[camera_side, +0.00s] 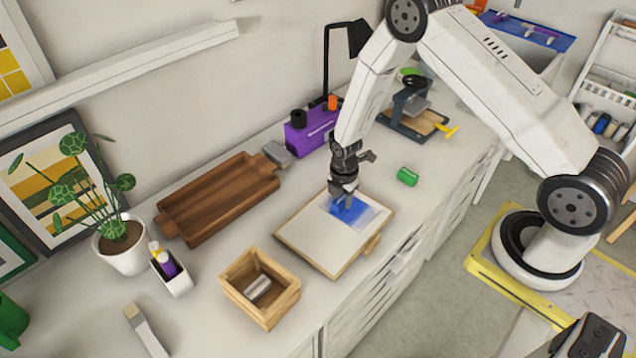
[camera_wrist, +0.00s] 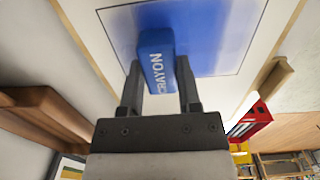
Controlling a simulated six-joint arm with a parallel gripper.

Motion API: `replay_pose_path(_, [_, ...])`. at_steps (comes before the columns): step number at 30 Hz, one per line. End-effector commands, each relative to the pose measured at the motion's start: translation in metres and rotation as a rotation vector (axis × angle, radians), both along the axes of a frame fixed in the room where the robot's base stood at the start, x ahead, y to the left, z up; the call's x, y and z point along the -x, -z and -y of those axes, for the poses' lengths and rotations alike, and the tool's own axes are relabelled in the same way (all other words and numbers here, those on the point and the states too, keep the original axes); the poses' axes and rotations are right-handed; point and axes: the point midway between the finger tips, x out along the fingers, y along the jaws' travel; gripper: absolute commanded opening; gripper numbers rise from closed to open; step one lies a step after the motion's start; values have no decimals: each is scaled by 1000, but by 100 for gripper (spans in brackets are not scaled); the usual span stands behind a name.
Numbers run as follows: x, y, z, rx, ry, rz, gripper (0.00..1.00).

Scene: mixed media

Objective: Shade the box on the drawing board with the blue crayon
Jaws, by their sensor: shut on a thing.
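The drawing board (camera_side: 303,245) lies on the counter with a pale sheet on it. The box (camera_side: 372,218) is a thin-outlined rectangle near the board's far edge; it also shows in the wrist view (camera_wrist: 215,40). Blue colour covers much of it, strong in the middle and paler toward its right side. My gripper (camera_side: 346,192) points down over the box. In the wrist view my gripper (camera_wrist: 159,90) is shut on the blue crayon (camera_wrist: 156,58), one finger on each side. The crayon's tip is hidden, so I cannot tell whether it touches the sheet.
A wooden crate (camera_side: 235,293) holding a grey cylinder stands left of the board. A long brown tray (camera_side: 220,200) lies behind. A green cylinder (camera_side: 408,177) lies right of the board. A purple box (camera_side: 312,135) and black lamp (camera_side: 327,70) stand near the wall.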

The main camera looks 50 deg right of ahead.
Motion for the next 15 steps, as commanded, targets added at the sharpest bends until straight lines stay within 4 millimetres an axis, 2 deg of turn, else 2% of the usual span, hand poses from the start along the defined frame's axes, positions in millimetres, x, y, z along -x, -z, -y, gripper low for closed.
replay_pose_path(15, [37,1,3,0,0,-2,0])
